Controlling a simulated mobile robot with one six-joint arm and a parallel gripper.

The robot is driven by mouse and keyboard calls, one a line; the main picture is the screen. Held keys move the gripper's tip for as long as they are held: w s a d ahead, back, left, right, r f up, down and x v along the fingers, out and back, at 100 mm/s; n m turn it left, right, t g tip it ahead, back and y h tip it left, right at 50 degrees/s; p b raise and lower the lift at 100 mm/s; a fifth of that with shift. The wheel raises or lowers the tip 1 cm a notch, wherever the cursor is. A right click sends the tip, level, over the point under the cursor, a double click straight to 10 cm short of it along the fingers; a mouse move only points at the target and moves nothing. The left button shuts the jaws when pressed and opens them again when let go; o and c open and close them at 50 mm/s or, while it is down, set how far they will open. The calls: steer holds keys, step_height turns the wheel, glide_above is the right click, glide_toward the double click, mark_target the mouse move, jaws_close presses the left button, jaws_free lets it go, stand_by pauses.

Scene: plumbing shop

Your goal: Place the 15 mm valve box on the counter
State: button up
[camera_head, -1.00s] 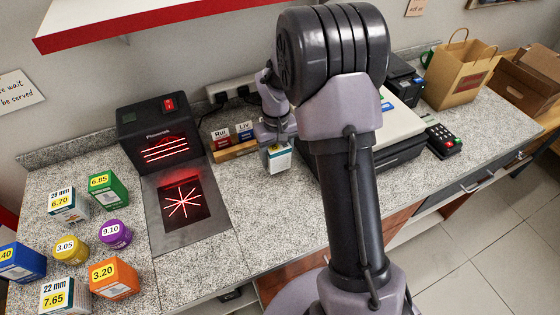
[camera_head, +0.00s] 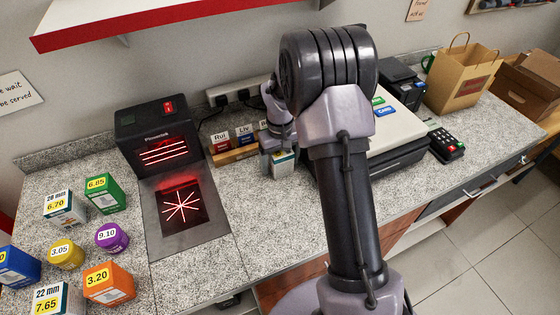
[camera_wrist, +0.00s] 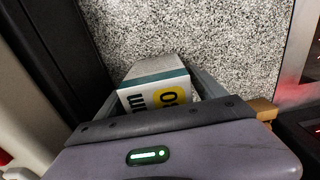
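A white box with a teal band and a yellow price label (camera_head: 283,165) is in my gripper (camera_head: 275,147). The wrist view shows the same box (camera_wrist: 158,90) between the two fingers (camera_wrist: 160,92), one along each side. Only the end of its size text, "m", and part of the price show, so I cannot read the full size. The box is low over the grey speckled counter (camera_head: 230,235), right of the scanner plate. I cannot tell whether its base touches the counter. My arm hides part of the counter behind it.
The black scanner (camera_head: 158,140) stands at left with its lit plate (camera_head: 165,235). A wooden card holder (camera_head: 235,153) is close left of the gripper. The till (camera_head: 400,135) is to the right. Several priced boxes and tubs, including an orange box (camera_head: 108,285), fill the left end.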

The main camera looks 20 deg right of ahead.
step_height(320, 180, up, 13)
steer(key=p, duration=0.3)
steer(key=shift+a+p, duration=0.15)
steer(key=shift+p, duration=0.2)
steer(key=s+a+r+m+t+y, duration=0.1)
steer(key=s+a+r+t, duration=0.1)
steer(key=s+a+r, duration=0.45)
steer(key=s+a+r+m+t, duration=0.2)
steer(key=s+a+r, duration=0.2)
steer(key=s+r, duration=0.5)
steer(key=s+a+m+t+y, duration=0.1)
steer(key=s+a, duration=0.2)
steer(key=s, duration=0.7)
steer(key=shift+s+a+f+t, duration=0.2)
steer(key=shift+s+a+t, duration=0.15)
steer(key=shift+t, duration=0.05)
